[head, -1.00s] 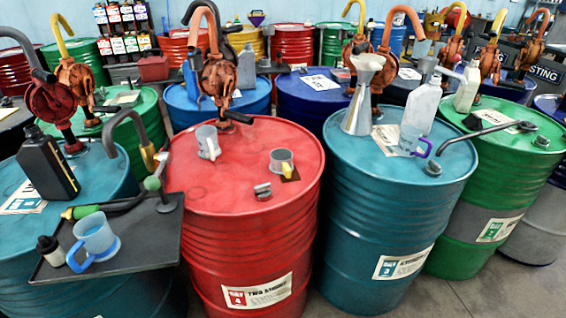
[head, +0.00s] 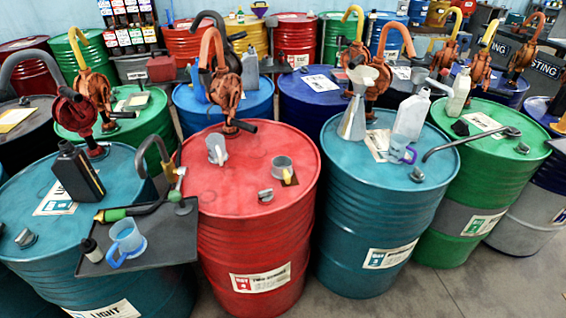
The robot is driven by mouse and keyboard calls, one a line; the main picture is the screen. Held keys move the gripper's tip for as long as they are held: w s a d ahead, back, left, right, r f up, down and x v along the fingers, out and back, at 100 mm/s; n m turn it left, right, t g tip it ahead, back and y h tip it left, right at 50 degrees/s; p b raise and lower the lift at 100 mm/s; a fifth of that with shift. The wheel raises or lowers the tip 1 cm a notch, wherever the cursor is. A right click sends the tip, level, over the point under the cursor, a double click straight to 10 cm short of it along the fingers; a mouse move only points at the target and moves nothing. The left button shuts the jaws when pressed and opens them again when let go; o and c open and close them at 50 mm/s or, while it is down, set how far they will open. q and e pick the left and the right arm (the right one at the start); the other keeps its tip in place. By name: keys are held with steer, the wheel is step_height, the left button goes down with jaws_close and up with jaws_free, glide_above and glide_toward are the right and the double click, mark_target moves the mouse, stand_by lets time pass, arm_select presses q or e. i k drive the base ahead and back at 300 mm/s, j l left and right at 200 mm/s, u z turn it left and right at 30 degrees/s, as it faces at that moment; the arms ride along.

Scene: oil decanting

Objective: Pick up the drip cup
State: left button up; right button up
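Several cups are in the head view, and I cannot tell by look which one is the drip cup. On the red drum (head: 222,195) stand a pale cup with a whitish handle (head: 216,149) and a grey cup with a yellow handle (head: 282,168), on a small dark patch. A clear cup with a light blue handle (head: 127,238) stands on the dark side tray (head: 170,250). A cup with a purple handle (head: 401,151) stands on the blue drum (head: 345,205) at right, in front of a white jug. Neither gripper is in view.
A pump (head: 228,85) stands at the back of the red drum, a grey bung (head: 265,195) near its front. A funnel (head: 354,105) and white jug (head: 411,117) stand on the right blue drum. A black bottle (head: 78,172) stands on the left blue drum. Bare floor (head: 450,285) shows at front right.

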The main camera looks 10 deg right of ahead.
mark_target(282, 170)
steer(key=i+l+z, duration=0.55)
steer(key=i, duration=0.35)
